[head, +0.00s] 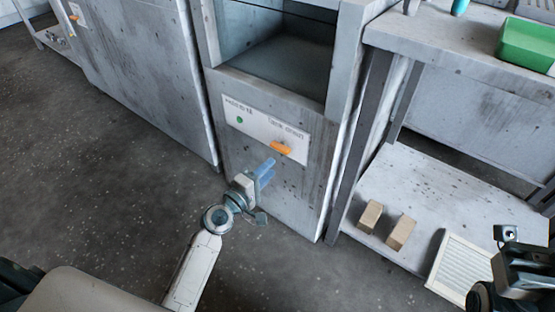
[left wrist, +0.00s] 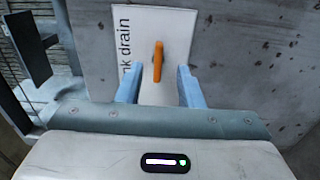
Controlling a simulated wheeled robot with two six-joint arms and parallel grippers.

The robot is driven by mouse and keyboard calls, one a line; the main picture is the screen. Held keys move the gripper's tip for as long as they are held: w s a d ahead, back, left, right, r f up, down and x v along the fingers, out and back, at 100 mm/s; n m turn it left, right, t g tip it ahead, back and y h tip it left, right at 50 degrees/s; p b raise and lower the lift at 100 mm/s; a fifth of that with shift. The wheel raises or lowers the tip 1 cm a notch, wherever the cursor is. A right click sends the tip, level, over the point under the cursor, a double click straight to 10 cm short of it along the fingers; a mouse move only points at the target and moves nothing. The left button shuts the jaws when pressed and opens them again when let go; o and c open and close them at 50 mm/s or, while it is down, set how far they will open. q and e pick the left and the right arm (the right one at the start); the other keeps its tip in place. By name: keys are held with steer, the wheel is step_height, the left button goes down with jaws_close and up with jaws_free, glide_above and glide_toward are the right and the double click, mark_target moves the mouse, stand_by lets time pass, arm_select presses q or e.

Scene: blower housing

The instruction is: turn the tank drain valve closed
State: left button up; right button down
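The tank drain valve is an orange lever handle (head: 282,148) on a white label plate (head: 247,121) low on the front of the grey machine. In the left wrist view the orange handle (left wrist: 158,61) stands beside printed text reading "nk drain", and it lies between the two blue fingers. My left gripper (head: 268,168) is open, just below and in front of the handle, with no visible contact. In the left wrist view its fingertips (left wrist: 158,76) are spread on either side of the handle. My right gripper is at the lower right edge of the head view, and its fingers cannot be made out.
The machine has an open recess (head: 280,55) above. A workbench (head: 450,35) at right carries a green bin (head: 527,44). Its lower shelf (head: 440,180) holds two cardboard-coloured blocks and a white slatted panel. The floor at left is clear.

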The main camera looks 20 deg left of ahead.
arm_select(q)
steer(key=v, duration=0.3)
stand_by(0.5)
